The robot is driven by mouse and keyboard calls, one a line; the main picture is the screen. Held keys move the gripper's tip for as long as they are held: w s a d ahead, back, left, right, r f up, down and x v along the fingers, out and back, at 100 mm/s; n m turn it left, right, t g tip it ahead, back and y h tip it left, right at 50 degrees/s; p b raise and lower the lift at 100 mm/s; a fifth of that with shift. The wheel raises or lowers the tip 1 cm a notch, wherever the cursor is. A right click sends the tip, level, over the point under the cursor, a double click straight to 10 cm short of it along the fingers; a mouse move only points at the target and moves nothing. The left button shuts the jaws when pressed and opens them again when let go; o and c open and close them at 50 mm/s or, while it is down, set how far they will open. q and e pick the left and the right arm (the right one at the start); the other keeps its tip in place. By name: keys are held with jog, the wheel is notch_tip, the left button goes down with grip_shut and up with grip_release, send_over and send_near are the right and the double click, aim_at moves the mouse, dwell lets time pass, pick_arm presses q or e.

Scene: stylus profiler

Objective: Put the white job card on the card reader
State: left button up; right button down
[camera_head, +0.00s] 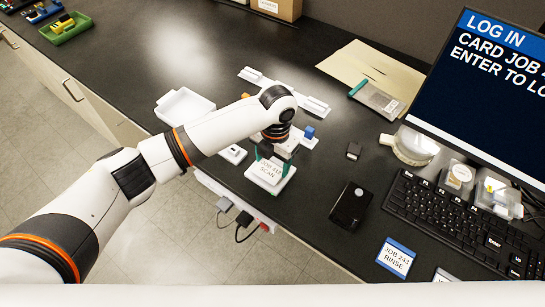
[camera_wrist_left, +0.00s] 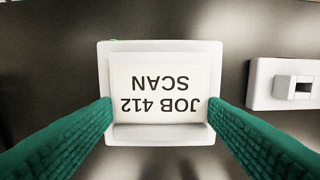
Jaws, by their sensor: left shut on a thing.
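The white job card (camera_wrist_left: 160,92), printed JOB 412 SCAN, is between the green fingers of my left gripper (camera_wrist_left: 160,118), which is shut on it by its two sides. In the head view the card (camera_head: 270,170) and the left gripper (camera_head: 271,166) are near the table's front edge. Directly under the card is a white square base with a raised rim, which looks like the card reader (camera_wrist_left: 160,46). The card lies within its outline, flat or nearly so. I cannot tell whether it touches the base. My right gripper is not in view.
A monitor (camera_head: 490,85) shows LOG IN, CARD JOB 4 and ENTER. A keyboard (camera_head: 450,220), a black device (camera_head: 350,205) and a blue-edged JOB 243 RINSE card (camera_head: 395,258) are at the right. A white tray (camera_head: 182,107) is left of the gripper.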

aim_at(275, 162)
pick_arm(q)
jog(key=shift+f, duration=0.2)
jog(key=o, duration=1.4)
jog(key=shift+r, duration=0.1)
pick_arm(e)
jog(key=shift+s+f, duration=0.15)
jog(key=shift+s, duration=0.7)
pick_arm(q)
jog(key=shift+w+r, duration=0.1)
jog(key=shift+r, duration=0.15)
jog(key=shift+w+d+r+b, duration=0.1)
jog(key=shift+r+b, duration=0.5)
jog(key=shift+r, duration=1.35)
jog(key=shift+w+d+r+b, duration=0.15)
jog(key=shift+r+b, duration=0.4)
jog(key=shift+r, duration=1.45)
jog(key=shift+w+d+r+b, duration=0.1)
jog(key=shift+r+b, duration=0.5)
jog(key=shift+r, duration=1.35)
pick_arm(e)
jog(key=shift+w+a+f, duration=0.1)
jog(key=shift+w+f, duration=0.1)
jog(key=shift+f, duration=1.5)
